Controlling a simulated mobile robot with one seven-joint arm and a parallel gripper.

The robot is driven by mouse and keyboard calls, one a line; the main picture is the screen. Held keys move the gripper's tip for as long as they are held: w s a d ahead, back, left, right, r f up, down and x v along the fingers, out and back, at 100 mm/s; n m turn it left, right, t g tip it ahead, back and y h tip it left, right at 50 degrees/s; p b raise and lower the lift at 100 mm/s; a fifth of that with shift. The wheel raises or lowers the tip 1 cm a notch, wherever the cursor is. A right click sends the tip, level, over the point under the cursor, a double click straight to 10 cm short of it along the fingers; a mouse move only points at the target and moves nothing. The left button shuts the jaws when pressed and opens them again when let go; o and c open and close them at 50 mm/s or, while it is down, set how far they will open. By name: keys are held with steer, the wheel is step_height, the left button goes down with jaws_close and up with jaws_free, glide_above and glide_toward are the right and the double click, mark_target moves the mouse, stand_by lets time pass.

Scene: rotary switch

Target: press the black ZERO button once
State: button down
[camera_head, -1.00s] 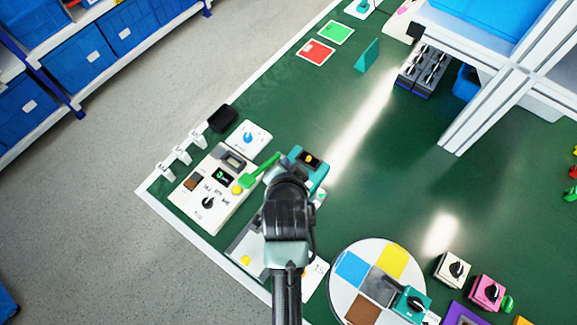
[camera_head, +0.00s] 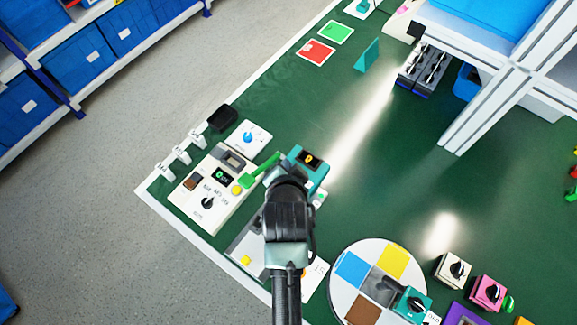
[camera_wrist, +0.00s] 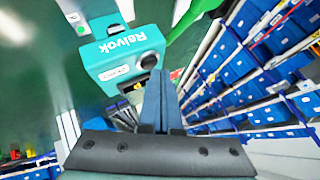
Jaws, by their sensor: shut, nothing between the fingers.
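A teal box marked Relvok (camera_wrist: 125,45) fills the upper left of the wrist view, with a dark round part (camera_wrist: 149,60) at its near edge and a small white label whose words I cannot read. I cannot tell whether the dark part is the ZERO button. In the head view the teal box (camera_head: 318,172) has a small dark display with a yellow mark, and my arm covers part of it. My gripper (camera_wrist: 158,88) is shut and empty, close to the teal box's edge in the wrist view. In the head view my arm hides its fingertips.
A green bar (camera_head: 262,168) lies between the teal box and a white panel (camera_head: 232,206) with a dark knob, display, and brown and yellow buttons. A black box (camera_head: 222,117) stands behind. A round coloured disc (camera_head: 345,300) lies right of my arm. The green table's middle is clear.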

steer(key=shift+f, duration=0.5)
stand_by(0.7)
steer(key=shift+r+p, duration=0.7)
steer(key=shift+r, duration=0.15)
step_height(320, 180, up, 5)
steer(key=p, duration=0.5)
steer(key=shift+r, duration=0.1)
stand_by(0.5)
